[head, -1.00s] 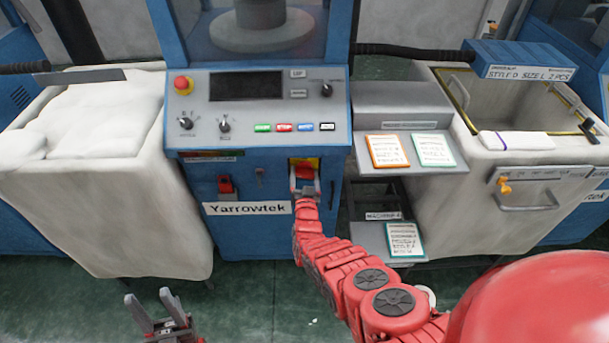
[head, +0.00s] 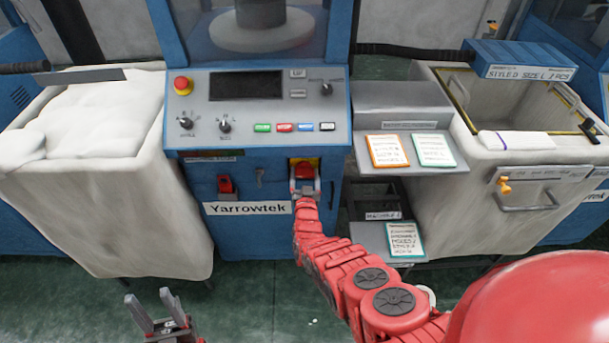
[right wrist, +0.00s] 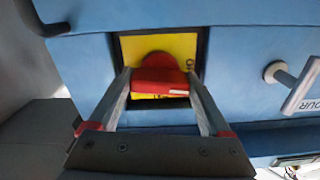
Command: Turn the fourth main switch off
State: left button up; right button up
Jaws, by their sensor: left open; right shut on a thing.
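The main switch is a red rotary handle (right wrist: 158,82) on a yellow plate (right wrist: 186,46), set in the blue front of the Yarrowtek machine (head: 245,235). In the head view the red handle (head: 304,170) shows at the end of my right arm. My right gripper (right wrist: 160,88) is shut on the handle, one finger on each side of it. Most lettering on the plate is hidden. My left gripper (head: 154,312) is open and empty, low at the left, above the floor and away from the machine.
A control panel (head: 255,105) with knobs, coloured buttons and a red emergency stop (head: 183,86) is above the switch. A smaller red switch (head: 226,186) is to its left. A shelf with cards (head: 434,150) stands right; a white bin (head: 105,215) stands left.

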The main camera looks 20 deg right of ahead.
jog(key=shift+n, duration=0.8)
jog(key=o, duration=1.2)
jog(key=shift+c, duration=0.2)
